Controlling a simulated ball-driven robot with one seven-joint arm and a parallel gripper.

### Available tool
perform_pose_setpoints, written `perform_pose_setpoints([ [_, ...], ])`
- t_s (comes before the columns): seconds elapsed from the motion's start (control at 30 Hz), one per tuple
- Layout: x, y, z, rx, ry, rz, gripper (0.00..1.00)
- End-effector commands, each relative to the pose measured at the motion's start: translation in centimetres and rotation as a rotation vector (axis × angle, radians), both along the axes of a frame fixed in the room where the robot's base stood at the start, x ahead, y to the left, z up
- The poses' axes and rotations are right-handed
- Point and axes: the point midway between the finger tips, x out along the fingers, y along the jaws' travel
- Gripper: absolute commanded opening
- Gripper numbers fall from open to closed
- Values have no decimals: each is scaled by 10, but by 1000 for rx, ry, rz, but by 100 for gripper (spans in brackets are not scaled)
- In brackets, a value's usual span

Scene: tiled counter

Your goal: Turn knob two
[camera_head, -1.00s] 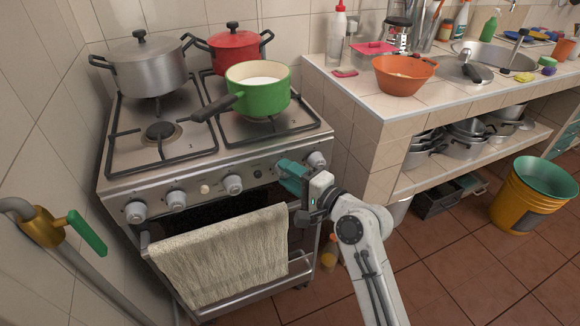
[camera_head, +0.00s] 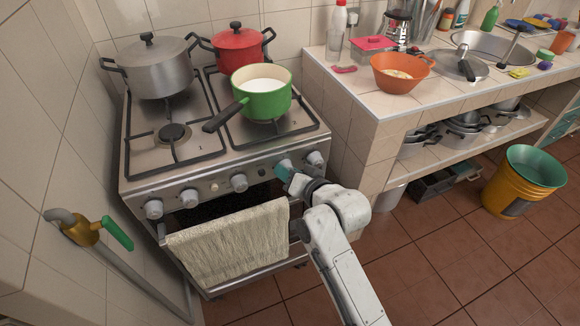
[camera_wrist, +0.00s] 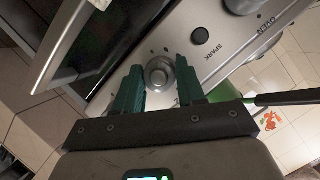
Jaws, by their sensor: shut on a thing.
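The stove's front panel (camera_head: 215,185) carries a row of grey round knobs. My gripper (camera_head: 284,171), with teal fingers, is at the second knob from the right and hides it in the head view. In the wrist view this knob (camera_wrist: 159,75) shows between the two fingers of my gripper (camera_wrist: 158,88), which is shut on it. The rightmost knob (camera_head: 315,158) is free beside the gripper. Left of the gripper are a small dark button (camera_head: 262,171) and another knob (camera_head: 239,182). The wrist view shows the dark button (camera_wrist: 200,36) marked SPARK and a knob marked OVEN (camera_wrist: 244,4).
A beige towel (camera_head: 230,245) hangs on the oven handle below the knobs. A green pan (camera_head: 265,102) of white liquid stands on the front right burner, its handle pointing left. A red pot (camera_head: 237,45) and a grey pot (camera_head: 152,70) stand behind. A tiled counter (camera_head: 385,115) is at right.

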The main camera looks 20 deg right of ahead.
Motion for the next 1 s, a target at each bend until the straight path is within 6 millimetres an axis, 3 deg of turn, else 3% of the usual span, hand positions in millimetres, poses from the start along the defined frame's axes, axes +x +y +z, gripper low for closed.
perform_pose_setpoints([
  [0.5, 0, 3, -3, -374, 4, 3, 9],
  [1.0, -1, 3, -3, -465, 6, 3, 9],
])
